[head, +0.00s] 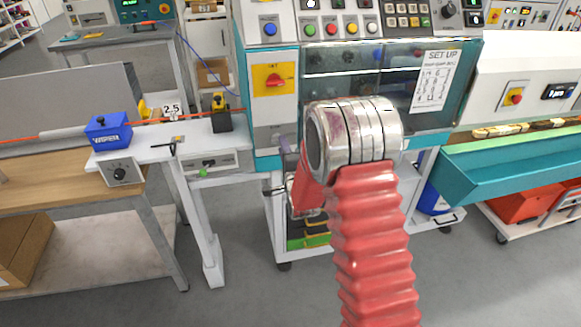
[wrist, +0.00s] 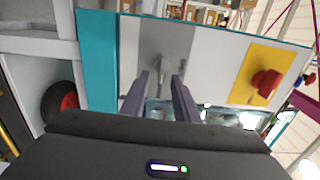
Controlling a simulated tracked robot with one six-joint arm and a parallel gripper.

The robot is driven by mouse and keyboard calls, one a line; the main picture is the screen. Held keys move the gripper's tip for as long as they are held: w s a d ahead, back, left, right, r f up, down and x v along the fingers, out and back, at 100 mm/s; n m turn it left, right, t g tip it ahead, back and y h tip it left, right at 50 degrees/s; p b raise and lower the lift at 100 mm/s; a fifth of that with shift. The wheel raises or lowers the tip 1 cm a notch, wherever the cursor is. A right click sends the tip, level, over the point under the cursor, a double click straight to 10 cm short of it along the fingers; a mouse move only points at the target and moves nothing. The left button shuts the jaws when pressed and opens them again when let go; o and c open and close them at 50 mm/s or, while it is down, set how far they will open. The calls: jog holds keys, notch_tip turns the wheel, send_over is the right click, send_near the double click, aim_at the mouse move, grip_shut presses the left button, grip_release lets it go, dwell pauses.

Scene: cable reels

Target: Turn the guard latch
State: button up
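The guard latch, a small grey metal handle (wrist: 163,74), sits on a grey panel (wrist: 203,62) in the wrist view. My gripper (wrist: 161,78) is open, with its two dark purple fingers apart. The latch shows in the gap between the fingertips, with a gap visible on both sides. How far the fingertips are from the panel is hard to judge. In the head view, my red arm with its silver joint covers part of the machine, and I cannot make out the gripper's fingers or the latch clearly there.
A yellow plate with a red knob (head: 274,80) is on the same machine; it shows right of the latch in the wrist view (wrist: 264,85). A clear guard window (head: 350,58) is beside it. A bench with a blue block (head: 108,131) stands left. Grey floor is open in front.

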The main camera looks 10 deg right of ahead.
jog(key=s, duration=1.1)
jog(key=shift+s, duration=0.2)
